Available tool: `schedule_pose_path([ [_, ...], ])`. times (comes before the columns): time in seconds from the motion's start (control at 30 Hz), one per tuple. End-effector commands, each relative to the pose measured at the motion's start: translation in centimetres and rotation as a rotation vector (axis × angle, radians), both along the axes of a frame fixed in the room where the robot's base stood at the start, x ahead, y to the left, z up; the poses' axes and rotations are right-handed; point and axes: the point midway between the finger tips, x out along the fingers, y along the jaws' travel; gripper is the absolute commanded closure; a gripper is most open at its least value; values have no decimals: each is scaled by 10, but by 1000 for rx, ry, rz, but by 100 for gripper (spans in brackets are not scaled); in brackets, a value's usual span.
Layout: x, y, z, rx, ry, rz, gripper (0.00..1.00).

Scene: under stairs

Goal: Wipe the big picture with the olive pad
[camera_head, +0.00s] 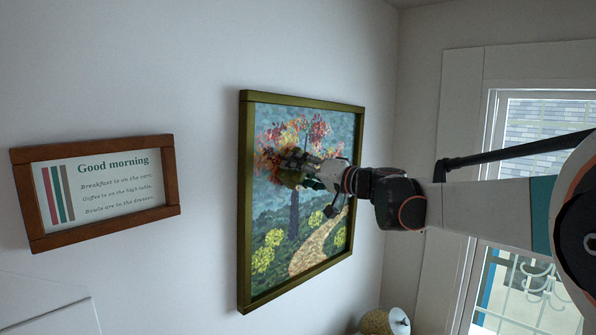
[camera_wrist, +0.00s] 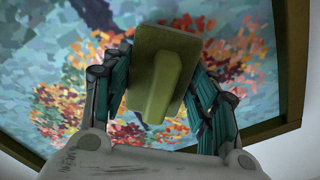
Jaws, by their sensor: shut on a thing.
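The big picture (camera_head: 328,232) hangs on the wall in an olive-brown frame. It shows a tree with orange and red leaves, a path and yellow bushes. My gripper (camera_head: 300,172) is in front of the picture's upper middle, over the leaves, and covers part of them. In the wrist view my gripper (camera_wrist: 160,88) is shut on the olive pad (camera_wrist: 165,42), gripping its raised handle. The pad's flat plate faces the painted surface (camera_wrist: 55,60). I cannot tell whether the pad touches it. In the head view the pad is mostly hidden by the fingers.
A smaller wood-framed "Good morning" sign (camera_head: 95,188) hangs to the left on the same wall. A window (camera_head: 545,120) is on the right behind my arm. A yellowish round object (camera_head: 376,321) stands low near the corner. The wall between the two frames is bare.

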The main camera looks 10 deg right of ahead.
Motion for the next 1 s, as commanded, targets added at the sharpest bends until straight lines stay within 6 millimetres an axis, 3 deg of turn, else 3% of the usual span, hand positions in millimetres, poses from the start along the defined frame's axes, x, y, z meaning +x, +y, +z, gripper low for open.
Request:
schedule_pose_path([
  [0.53,-40,-28,0,0,0,-3,65],
  [1.0,-47,-32,0,0,0,-1,65],
])
